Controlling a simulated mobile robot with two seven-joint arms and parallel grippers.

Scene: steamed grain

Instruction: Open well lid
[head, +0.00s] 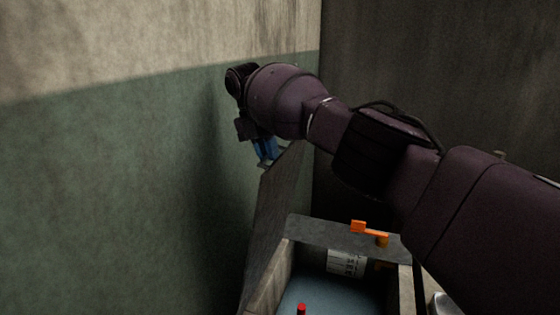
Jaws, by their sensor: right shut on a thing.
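The well (268,290) is a box with pale walls at the bottom of the head view, with a blue-grey surface inside. Its lid (276,200) is a dark flat panel that stands steeply tilted up at the well's left side, close to the green wall. My right arm reaches in from the right across the view. My right gripper (266,158), with blue fingers, is shut on the lid at its top edge. The contact is small and partly dark. My left gripper is not in view.
A grey plate with an orange handle-like part (370,232) lies at the well's back edge. A white label with dark marks (346,263) is on the inner back wall. A red-tipped thing (301,309) shows inside. Walls stand close at the left and back.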

